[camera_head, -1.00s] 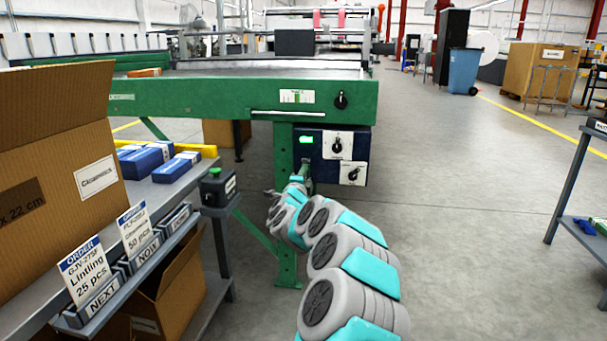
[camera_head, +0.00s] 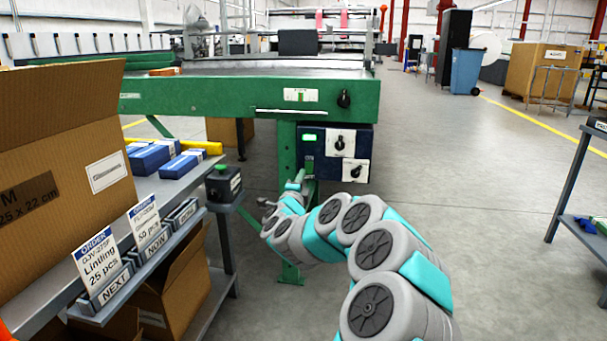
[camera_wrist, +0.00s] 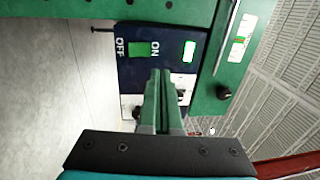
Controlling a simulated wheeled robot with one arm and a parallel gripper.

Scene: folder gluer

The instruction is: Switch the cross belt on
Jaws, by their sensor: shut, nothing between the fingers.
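A dark blue control box (camera_head: 312,164) hangs under the green machine beam. It has a lit green indicator (camera_head: 309,138) and two black knobs on white plates, an upper knob (camera_head: 340,143) and a lower knob (camera_head: 355,171). In the wrist view the box (camera_wrist: 127,75) appears turned sideways, with a green switch (camera_wrist: 137,50) between the words OFF and ON. My gripper (camera_wrist: 160,73) is shut and empty, its green fingers pointing at the box just beside the switch. Contact cannot be told. The fingers hide part of the box and one white plate.
Another black knob (camera_head: 344,99) sits on the green beam (camera_head: 230,98) above. A small black box with a green button (camera_head: 222,170) stands at the left, by the bench with cartons and order cards. Open floor (camera_head: 480,200) lies to the right.

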